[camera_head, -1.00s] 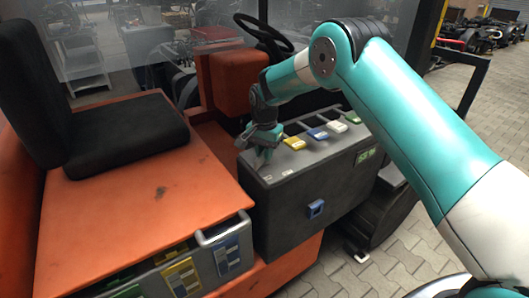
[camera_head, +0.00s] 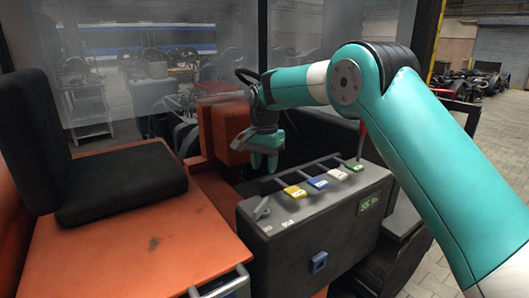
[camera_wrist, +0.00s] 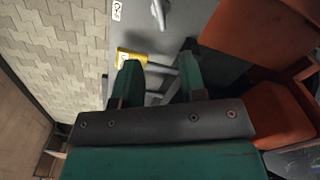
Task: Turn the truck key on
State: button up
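The small grey key-like switch (camera_head: 262,208) sits at the left end of the top of the dark grey truck console (camera_head: 290,238), with small white labels beside it. It also shows as a metal piece at the top edge of the wrist view (camera_wrist: 158,13). My gripper (camera_head: 264,172) hangs above the back of the console, apart from the switch. In the wrist view, my gripper's green fingers (camera_wrist: 160,70) stand apart with a gap between them. The grey bars of the yellow lever (camera_wrist: 131,56) show through that gap. I see nothing held.
Yellow (camera_head: 295,191), blue (camera_head: 318,183), white (camera_head: 338,174) and green (camera_head: 355,166) levers line the console top. A red stick (camera_head: 361,139) stands behind the green one. A black seat (camera_head: 125,183) is at left. A steering wheel (camera_head: 246,76) stands behind.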

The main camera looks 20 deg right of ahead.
notch_tip(320, 180, up, 5)
jog(key=shift+f, duration=0.1)
dwell(0.3)
jog(key=s+a+r+n+y, duration=0.15)
jog(key=s+n, duration=0.25)
jog(key=s, duration=0.4)
jog(key=s+a+r+n, duration=0.1)
jog(key=s+r+n, duration=0.25)
jog(key=s, duration=0.55)
jog(key=s+f+n+y, duration=0.1)
jog(key=s+n, duration=0.3)
jog(key=s, duration=0.7)
jog(key=s+a+f+n+y, duration=0.1)
jog(key=s+f+n, duration=0.2)
jog(key=s, duration=0.9)
jog(key=shift+f+n+y, duration=0.25)
jog(key=shift+n+y, duration=0.1)
jog(key=shift+n, duration=0.3)
